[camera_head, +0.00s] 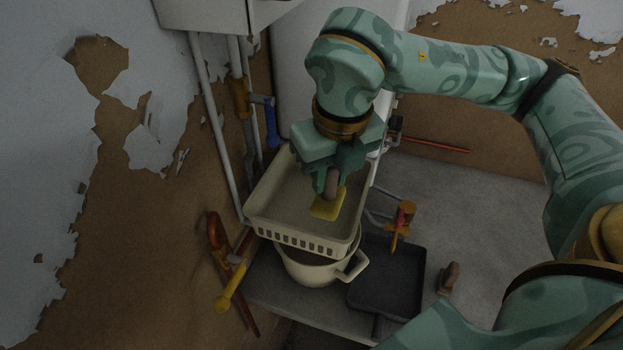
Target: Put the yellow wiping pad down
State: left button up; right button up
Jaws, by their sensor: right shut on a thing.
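My right gripper (331,188) points down over a cream tray with slotted sides (300,243). It is shut on the yellow wiping pad (328,206), whose brownish grip part shows between the fingers. The pad shows as a small yellow patch just below the fingertips, within the outline of the tray. I cannot tell whether the pad touches the tray's floor. My left gripper is not in view.
The tray sits on a cream pot (311,272) at the edge of a grey surface. A dark square pan (388,278), a small brown object (448,278) and a yellow-and-red tool (402,222) are to the right. Pipes (213,110) and a yellow-handled tool (231,289) are left.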

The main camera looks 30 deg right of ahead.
jog(key=w+f, duration=0.2)
jog(key=f, duration=0.1)
jog(key=w+d+f+p, duration=0.1)
jog(key=w+f, duration=0.2)
jog(key=f, duration=0.1)
jog(key=w+f, duration=0.2)
jog(key=f, duration=0.1)
jog(key=shift+w+d+f, duration=0.15)
jog(key=shift+w+d, duration=0.1)
jog(key=shift+d, duration=0.1)
jog(key=o, duration=0.9)
jog(key=shift+f, duration=0.1)
jog(key=r, duration=0.4)
jog(key=s+r, duration=0.1)
jog(key=r, duration=0.7)
jog(key=shift+s+a, duration=0.1)
jog(key=shift+s, duration=0.3)
